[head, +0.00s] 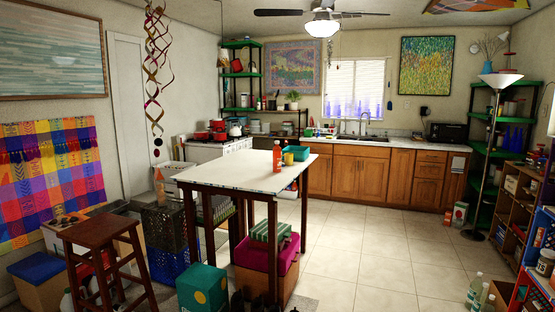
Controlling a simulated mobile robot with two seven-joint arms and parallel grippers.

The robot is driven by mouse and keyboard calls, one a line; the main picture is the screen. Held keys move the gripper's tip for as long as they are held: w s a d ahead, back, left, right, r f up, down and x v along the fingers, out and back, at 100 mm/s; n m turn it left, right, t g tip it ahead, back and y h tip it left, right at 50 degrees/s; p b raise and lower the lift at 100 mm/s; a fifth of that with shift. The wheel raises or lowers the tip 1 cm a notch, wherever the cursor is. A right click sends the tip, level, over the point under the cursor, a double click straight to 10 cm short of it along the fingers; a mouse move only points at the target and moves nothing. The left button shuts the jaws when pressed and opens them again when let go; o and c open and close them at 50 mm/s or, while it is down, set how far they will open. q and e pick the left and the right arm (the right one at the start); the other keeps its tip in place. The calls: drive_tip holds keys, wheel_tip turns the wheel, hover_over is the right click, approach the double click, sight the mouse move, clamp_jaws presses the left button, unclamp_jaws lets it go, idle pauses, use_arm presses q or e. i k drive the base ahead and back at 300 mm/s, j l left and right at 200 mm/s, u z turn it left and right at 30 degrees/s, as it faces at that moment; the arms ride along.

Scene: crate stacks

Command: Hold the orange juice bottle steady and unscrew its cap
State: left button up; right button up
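An orange-red bottle (277,158) stands upright on the white-topped table (225,172) in the middle of the room. Its narrow top points up; whether a cap is on it is too small to tell. I cannot read its label, so I cannot tell if it is orange juice. Another orange bottle-like shape (158,175) shows left of the table, low among the crates. Neither of my grippers can be made out in the head view.
A teal bin (297,154) and a yellow cup (289,159) are close right of the table bottle. A wooden stool (103,232), dark crates (165,225) and boxes crowd the left and the table's foot. Tiled floor (370,250) is open to the right.

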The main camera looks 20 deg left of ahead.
sight(276, 150)
drive_tip(key=i+z, duration=0.25)
drive_tip(key=i, duration=0.15)
drive_tip(key=i+z, duration=0.15)
drive_tip(key=i, duration=1.25)
drive_tip(key=i+u, duration=0.1)
drive_tip(key=i, duration=1.3)
drive_tip(key=i+u, duration=0.35)
drive_tip(key=i, duration=0.25)
drive_tip(key=i+l+u, duration=0.15)
drive_tip(key=i+u, duration=0.2)
drive_tip(key=i, duration=0.25)
drive_tip(key=i+j+u, duration=0.1)
drive_tip(key=i+u, duration=0.15)
drive_tip(key=u, duration=0.15)
drive_tip(key=i+u, duration=0.4)
drive_tip(key=i+l+u, duration=0.1)
drive_tip(key=u, duration=0.3)
drive_tip(key=i+u, duration=0.45)
drive_tip(key=u, duration=0.2)
